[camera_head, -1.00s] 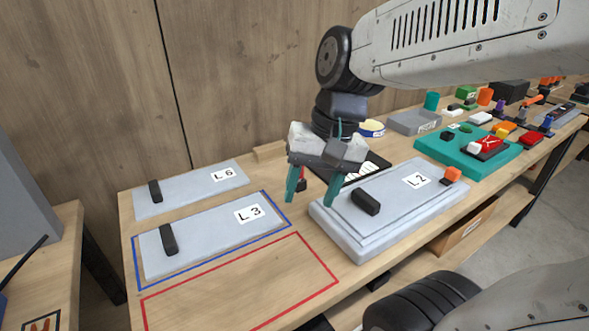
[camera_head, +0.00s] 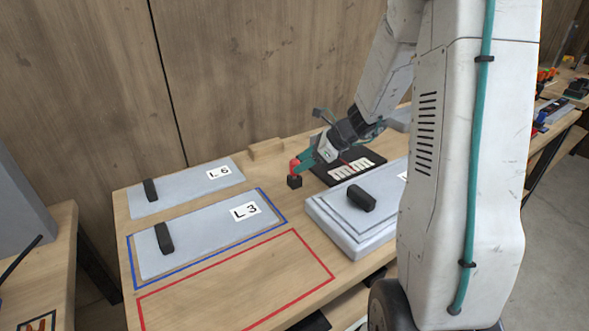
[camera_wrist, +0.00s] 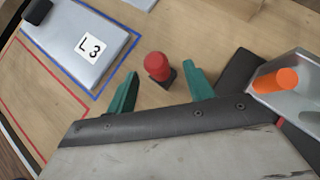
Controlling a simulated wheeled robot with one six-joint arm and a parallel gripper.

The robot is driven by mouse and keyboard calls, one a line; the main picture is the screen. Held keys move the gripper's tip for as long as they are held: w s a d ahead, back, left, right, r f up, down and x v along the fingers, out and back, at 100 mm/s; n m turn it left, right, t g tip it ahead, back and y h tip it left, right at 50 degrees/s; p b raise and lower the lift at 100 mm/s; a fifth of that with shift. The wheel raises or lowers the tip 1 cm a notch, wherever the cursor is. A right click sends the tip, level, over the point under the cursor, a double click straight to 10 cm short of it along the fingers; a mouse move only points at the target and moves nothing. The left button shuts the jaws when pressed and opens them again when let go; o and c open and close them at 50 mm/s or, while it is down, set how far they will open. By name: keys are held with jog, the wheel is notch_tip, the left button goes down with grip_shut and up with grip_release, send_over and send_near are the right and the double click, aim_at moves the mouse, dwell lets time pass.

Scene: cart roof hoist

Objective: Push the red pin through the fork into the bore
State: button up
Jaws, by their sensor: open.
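The red pin (camera_head: 294,166) is a short red cylinder standing on a small black block (camera_head: 294,181) on the bench, just right of the L 3 panel. It also shows in the wrist view (camera_wrist: 157,66). My gripper (camera_head: 304,161) is tilted low beside it, with teal fingers. In the wrist view the fingers of my gripper (camera_wrist: 164,77) are spread, with the pin showing between and slightly beyond them. I cannot tell whether either finger touches it. I cannot make out the fork or the bore.
The L 3 panel (camera_head: 200,243) and L 6 panel (camera_head: 185,190) lie left. A stepped grey panel (camera_head: 330,223) stands at right, partly behind my arm. A black mat (camera_head: 340,179) lies behind it. A grey part with an orange cylinder (camera_wrist: 275,80) shows at right. The red outline (camera_head: 240,278) is empty.

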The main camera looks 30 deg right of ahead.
jog(key=x, duration=0.5)
jog(key=shift+w+a+f, duration=0.15)
jog(key=shift+a+f, duration=0.1)
jog(key=c, duration=1.1)
